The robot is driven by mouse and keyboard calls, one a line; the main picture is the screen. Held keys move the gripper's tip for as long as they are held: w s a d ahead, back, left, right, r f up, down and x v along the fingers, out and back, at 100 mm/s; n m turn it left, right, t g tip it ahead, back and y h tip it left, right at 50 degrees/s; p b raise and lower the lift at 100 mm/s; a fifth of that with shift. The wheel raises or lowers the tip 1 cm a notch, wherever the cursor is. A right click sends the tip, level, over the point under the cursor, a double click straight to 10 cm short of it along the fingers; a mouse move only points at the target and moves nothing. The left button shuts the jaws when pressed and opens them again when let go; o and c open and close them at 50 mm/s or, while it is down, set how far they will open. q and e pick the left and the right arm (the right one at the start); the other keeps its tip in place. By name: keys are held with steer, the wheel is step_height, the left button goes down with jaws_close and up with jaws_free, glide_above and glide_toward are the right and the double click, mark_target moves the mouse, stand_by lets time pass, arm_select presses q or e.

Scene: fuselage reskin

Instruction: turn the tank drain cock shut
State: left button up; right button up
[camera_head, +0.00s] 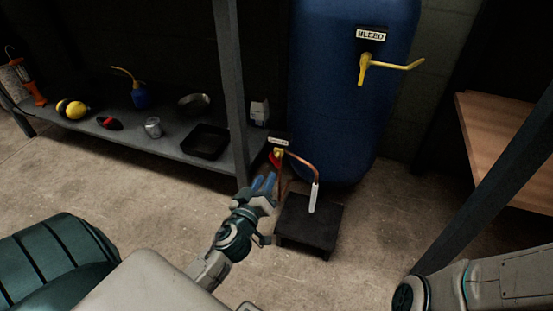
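The tank (335,100) is a tall blue cylinder at the upper middle. The drain cock (277,157) is low at its left side, with a brass body and a red handle, under a small white label (278,142). A copper pipe (303,162) bends from it to a white piece above a black block. My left gripper (264,184) is just below the cock, its blue fingertips pointing up at the red handle. The fingers look apart with nothing between them. I cannot tell whether a fingertip touches the handle. My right gripper is not in view; only part of my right arm shows at lower right.
A yellow lever (390,66) under a BLEED label (371,35) sticks out from the tank. A grey shelf (170,142) with a black tray (205,141), a can and tools stands left, its post near the cock. The black block (308,224) is right of my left gripper.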

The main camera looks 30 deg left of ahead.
mark_target(274, 163)
arm_select(q)
steer(key=x, duration=0.9)
steer(key=shift+d, duration=0.1)
jaws_close()
